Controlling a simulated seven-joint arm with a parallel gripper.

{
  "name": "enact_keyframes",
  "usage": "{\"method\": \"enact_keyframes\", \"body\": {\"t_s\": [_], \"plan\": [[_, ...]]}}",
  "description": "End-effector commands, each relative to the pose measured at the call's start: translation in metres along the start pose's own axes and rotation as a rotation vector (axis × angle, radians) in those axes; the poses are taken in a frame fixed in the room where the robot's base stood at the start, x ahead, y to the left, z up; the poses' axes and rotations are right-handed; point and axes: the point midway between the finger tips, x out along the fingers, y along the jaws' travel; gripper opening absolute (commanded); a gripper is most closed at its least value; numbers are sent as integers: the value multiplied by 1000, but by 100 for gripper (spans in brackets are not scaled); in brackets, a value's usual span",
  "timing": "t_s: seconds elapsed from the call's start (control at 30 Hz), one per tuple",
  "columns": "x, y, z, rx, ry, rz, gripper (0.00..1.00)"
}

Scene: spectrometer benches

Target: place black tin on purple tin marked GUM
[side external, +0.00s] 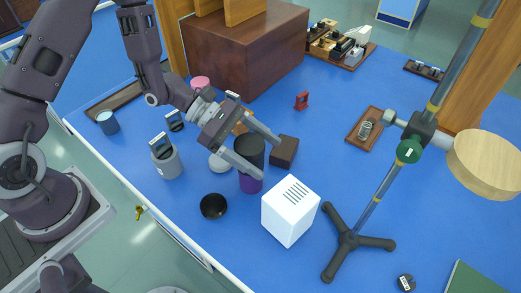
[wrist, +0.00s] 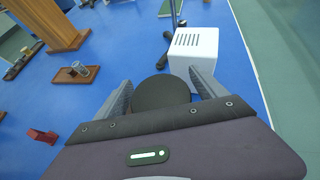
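The black tin (side external: 249,149) stands upright between the two fingers of my gripper (side external: 272,161). In the wrist view its round dark top (wrist: 162,92) fills most of the space between the fingertips (wrist: 161,76). Directly below it in the side view is the purple tin (side external: 250,185), of which only a low part shows. The black tin appears to be on top of it, but the near finger covers the join. The GUM marking is not readable. I cannot tell whether the fingers press on the black tin or stand slightly apart from it.
A white slotted box (side external: 290,211) stands close by at the right. A black bowl (side external: 213,206) is in front, a grey canister (side external: 166,160) to the left and a dark brown block (side external: 285,151) behind. A tripod stand (side external: 349,240) is farther right. Blue table is clear between.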

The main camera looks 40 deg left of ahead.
Motion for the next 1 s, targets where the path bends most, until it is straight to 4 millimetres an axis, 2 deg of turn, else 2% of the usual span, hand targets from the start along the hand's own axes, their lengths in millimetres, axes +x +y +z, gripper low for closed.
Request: {"method": "enact_keyframes", "body": {"t_s": [0.2, 0.27, 0.7, 0.83, 1.0], "plan": [[-1, 0, 3, 1, -1, 1, 81], [-7, 1, 3, 0, 0, 3, 81], [-104, 1, 3, 1, 0, 5, 81], [-119, 1, 3, 1, 0, 3, 81], [-122, -1, 4, 5, 1, -2, 81]]}}
